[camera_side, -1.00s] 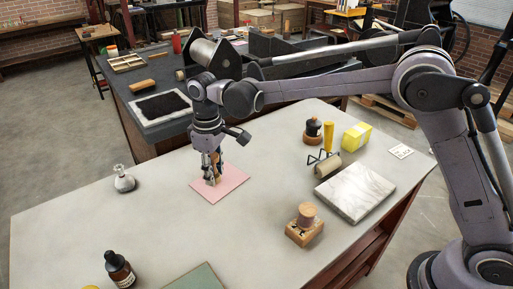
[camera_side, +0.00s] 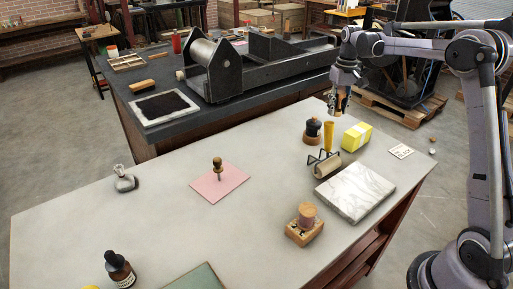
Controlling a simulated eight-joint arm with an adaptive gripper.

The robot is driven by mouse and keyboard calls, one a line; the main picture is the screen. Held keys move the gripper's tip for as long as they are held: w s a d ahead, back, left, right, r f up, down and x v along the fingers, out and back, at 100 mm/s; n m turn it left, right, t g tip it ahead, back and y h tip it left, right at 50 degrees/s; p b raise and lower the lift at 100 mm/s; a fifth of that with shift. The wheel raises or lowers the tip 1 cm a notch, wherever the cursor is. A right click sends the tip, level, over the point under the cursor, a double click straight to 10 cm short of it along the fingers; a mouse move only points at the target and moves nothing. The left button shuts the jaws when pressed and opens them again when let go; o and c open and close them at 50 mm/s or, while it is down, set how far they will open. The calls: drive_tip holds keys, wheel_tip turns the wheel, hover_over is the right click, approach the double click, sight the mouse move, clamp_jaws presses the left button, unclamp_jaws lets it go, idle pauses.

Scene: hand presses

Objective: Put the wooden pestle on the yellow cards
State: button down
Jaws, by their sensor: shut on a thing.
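My gripper (camera_side: 339,112) is high over the back right of the pale table. It is shut on a brown, wood-coloured thing (camera_side: 343,102), which looks like the wooden pestle; the fingers hide much of it. The yellow cards (camera_side: 357,137) form a yellow block with a paler band on the table, below and a little right of my gripper, with a clear gap between. A dark golden-brown knobbed piece (camera_side: 217,170) stands upright on a pink sheet (camera_side: 232,181) at the table's middle, away from my gripper.
Close to the cards are a yellow upright cylinder (camera_side: 328,136), a dark-topped knob (camera_side: 312,131) and a roller (camera_side: 327,166). A marble slab (camera_side: 355,192) lies in front. A white card (camera_side: 401,151) lies right. A flask (camera_side: 124,181) stands left.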

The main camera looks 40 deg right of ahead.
drive_tip(key=s+d+r+m, duration=0.1)
drive_tip(key=s+d+m, duration=0.2)
drive_tip(key=s+d, duration=0.45)
drive_tip(key=s+d+r+m, duration=0.15)
drive_tip(key=s+d, duration=0.35)
drive_tip(key=d, duration=0.5)
hover_over(359, 129)
drive_tip(key=shift+m, duration=0.35)
wheel_tip(359, 129, down, 7)
drive_tip(key=shift+f, duration=2.25)
drive_tip(key=c, duration=1)
unclamp_jaws()
drive_tip(key=shift+f, duration=0.15)
drive_tip(key=shift+o, duration=0.2)
